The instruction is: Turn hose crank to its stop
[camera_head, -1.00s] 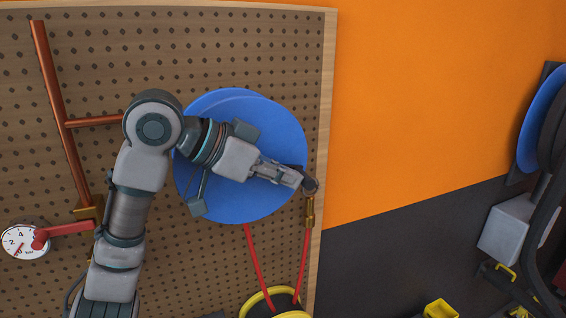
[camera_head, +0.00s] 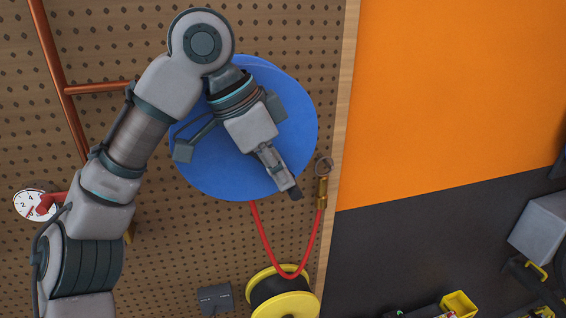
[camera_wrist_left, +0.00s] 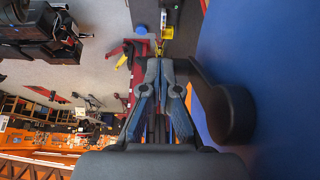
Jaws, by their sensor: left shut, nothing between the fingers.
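The blue hose reel disc (camera_head: 205,165) is mounted on the pegboard, behind my left arm in the head view. It also fills the right side of the left wrist view (camera_wrist_left: 275,70). My left gripper (camera_head: 291,188) is shut and empty in front of the disc's lower right part, fingers pointing down and right. In the left wrist view the shut fingers (camera_wrist_left: 160,68) lie beside a dark rounded handle, seemingly the crank (camera_wrist_left: 232,113), on their right. Whether they touch it I cannot tell. The crank is not clear in the head view. My right gripper is not in view.
A red hose (camera_head: 263,238) hangs below the disc, with a brass fitting (camera_head: 322,190) at its right end. A yellow-rimmed spool (camera_head: 288,304) is below. A copper pipe (camera_head: 52,60) and a white gauge (camera_head: 28,204) are at left. Orange wall lies right.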

